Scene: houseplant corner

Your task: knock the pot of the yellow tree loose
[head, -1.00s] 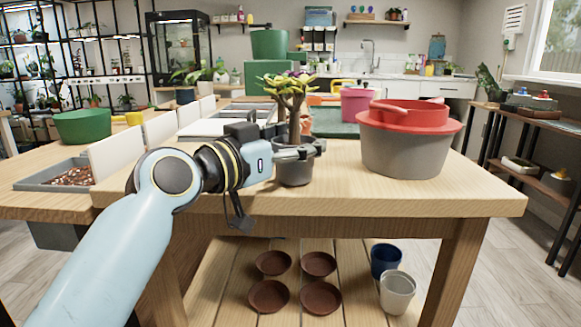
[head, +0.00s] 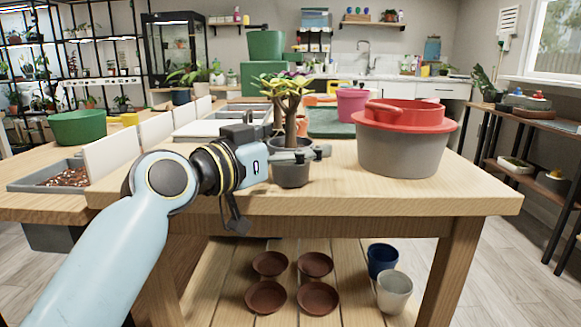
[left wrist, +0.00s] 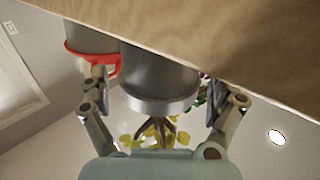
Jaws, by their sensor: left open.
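The yellow tree (head: 290,103) has a brown trunk and yellow-green leaves. It stands upright in a dark grey pot (head: 291,174) near the front edge of the wooden table (head: 390,192). My left gripper (head: 301,153) reaches in from the left at the height of the pot's rim. In the left wrist view, which is upside down, the open fingers (left wrist: 158,88) stand either side of the pot (left wrist: 160,68). I cannot tell whether a finger touches it. The trunk and yellow leaves (left wrist: 150,133) hang below the pot there. My right gripper is out of view.
A large grey pot (head: 400,155) with a red basin (head: 408,115) on it stands right of the tree. A pink pot (head: 352,106) is behind. White panels (head: 110,156) stand at left. Brown saucers (head: 266,297) lie on the lower shelf. The table's front right is clear.

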